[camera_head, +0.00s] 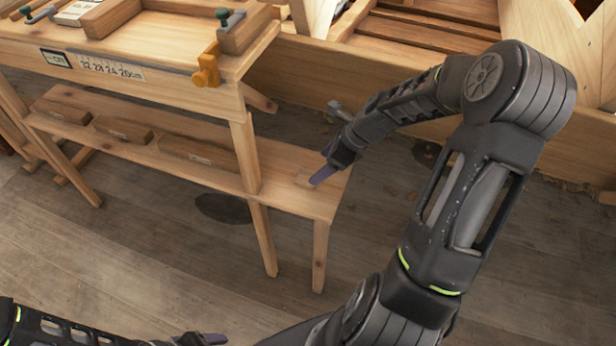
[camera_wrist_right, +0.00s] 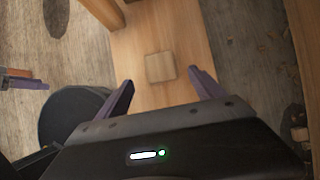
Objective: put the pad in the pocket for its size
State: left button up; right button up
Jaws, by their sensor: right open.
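A small square wooden pad (camera_wrist_right: 160,66) lies flat on the bare end of the low plank shelf (camera_wrist_right: 195,30). In the head view the pad (camera_head: 305,181) is partly hidden by my right gripper (camera_head: 322,174). In the right wrist view my right gripper (camera_wrist_right: 160,79) is open, its two purple fingers apart, with the pad ahead between them and not gripped. My left gripper (camera_head: 205,340) is low at the bottom edge of the head view; its jaw opening is unclear. I cannot make out a pocket sized for the pad.
The workbench (camera_head: 150,85) above the shelf carries a number strip (camera_head: 105,66), clamps and wooden blocks. Several labelled wooden blocks (camera_head: 195,155) lie along the shelf. A bench leg (camera_head: 245,155) stands left of the pad. The hull planking (camera_head: 300,75) runs behind.

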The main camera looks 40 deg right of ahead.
aim_at(309, 177)
jog(key=shift+w+a+f, duration=0.15)
jog(key=shift+w+f, duration=0.05)
jog(key=shift+f, duration=0.2)
jog(key=shift+f, duration=0.1)
jog(key=x, duration=0.5)
jog(key=shift+b, duration=0.35)
jog(key=shift+c, duration=0.5)
jog(key=c, duration=1.3)
